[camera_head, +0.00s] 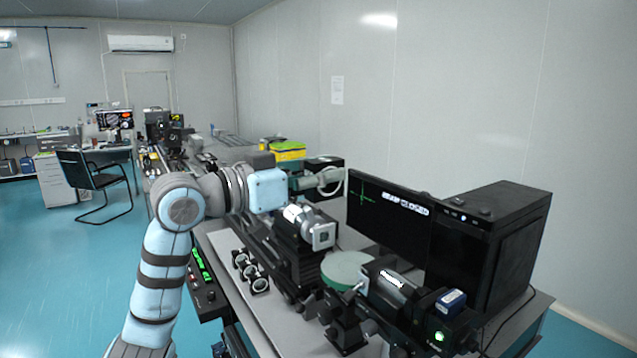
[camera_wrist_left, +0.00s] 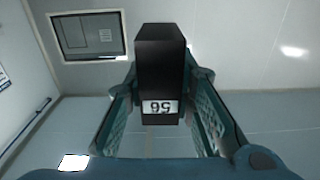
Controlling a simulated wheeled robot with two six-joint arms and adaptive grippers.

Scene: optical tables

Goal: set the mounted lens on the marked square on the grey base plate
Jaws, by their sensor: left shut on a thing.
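My left gripper (camera_wrist_left: 160,115) is shut on a black box-shaped thing (camera_wrist_left: 160,60) with a white label reading 56, upside down in the left wrist view. No lens glass shows on it, so I cannot tell whether it is the mounted lens. In the head view my left arm reaches right over the optical table, with the left gripper (camera_head: 305,182) high above it. Several round lens-like parts in black mounts (camera_head: 250,272) stand on the table's left side. I cannot make out the grey base plate or its marked square. My right gripper is out of view.
Black optical instruments (camera_head: 300,245) and a device with a green light (camera_head: 400,305) crowd the table. A monitor (camera_head: 388,215) and a black computer case (camera_head: 490,240) stand to the right. The table's left front strip (camera_head: 225,243) is partly bare.

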